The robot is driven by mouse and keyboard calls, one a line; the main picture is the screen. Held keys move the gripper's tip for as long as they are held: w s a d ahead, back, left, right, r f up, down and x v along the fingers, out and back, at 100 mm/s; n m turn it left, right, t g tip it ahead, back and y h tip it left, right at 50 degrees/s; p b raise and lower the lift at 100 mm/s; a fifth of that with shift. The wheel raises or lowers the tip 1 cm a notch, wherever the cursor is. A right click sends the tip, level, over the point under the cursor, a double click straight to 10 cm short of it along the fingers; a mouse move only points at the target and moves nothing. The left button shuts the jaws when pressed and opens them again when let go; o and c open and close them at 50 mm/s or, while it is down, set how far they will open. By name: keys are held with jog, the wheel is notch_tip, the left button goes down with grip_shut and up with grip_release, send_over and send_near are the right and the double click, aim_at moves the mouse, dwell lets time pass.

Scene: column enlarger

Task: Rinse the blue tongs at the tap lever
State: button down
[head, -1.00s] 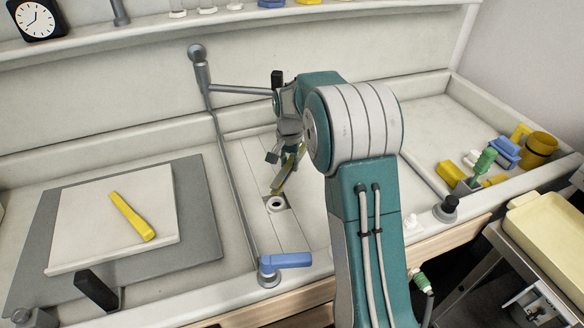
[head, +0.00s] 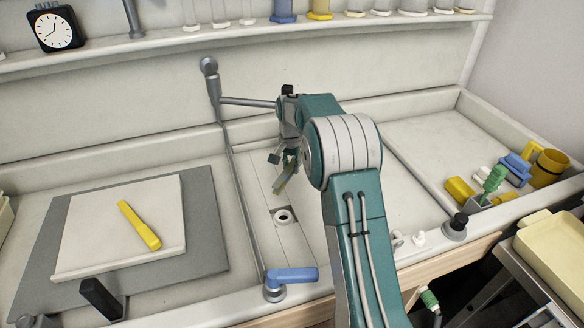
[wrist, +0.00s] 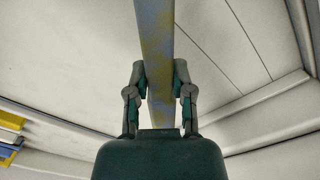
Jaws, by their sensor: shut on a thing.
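My gripper (head: 281,155) is shut on the blue tongs (head: 286,172), seen as a long flat blue piece with yellow-brown blotches in the wrist view (wrist: 157,60). The tongs hang tilted above the sink channel, their lower end above and apart from the round drain (head: 284,216). The tap's grey spout (head: 248,102) runs from its post toward my gripper; my arm hides part of the area near its end. The blue tap lever (head: 292,276) sits on the front rim, pointing right. No water shows.
A white board with a yellow piece (head: 139,225) lies on a grey mat (head: 205,235) at left. A dark upright block (head: 102,298) stands in front. Yellow, blue and green items and a mustard mug (head: 549,167) stand at right. The right basin (head: 425,145) is mostly bare.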

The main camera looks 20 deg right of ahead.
jog(key=shift+d, duration=0.1)
dwell(0.4)
jog(key=shift+d, duration=0.5)
jog(key=shift+a, duration=0.15)
jog(key=shift+a, duration=0.5)
jog(key=shift+d, duration=0.2)
jog(key=shift+d, duration=0.45)
jog(key=s, duration=0.8)
jog(key=shift+a, duration=0.15)
dwell(0.4)
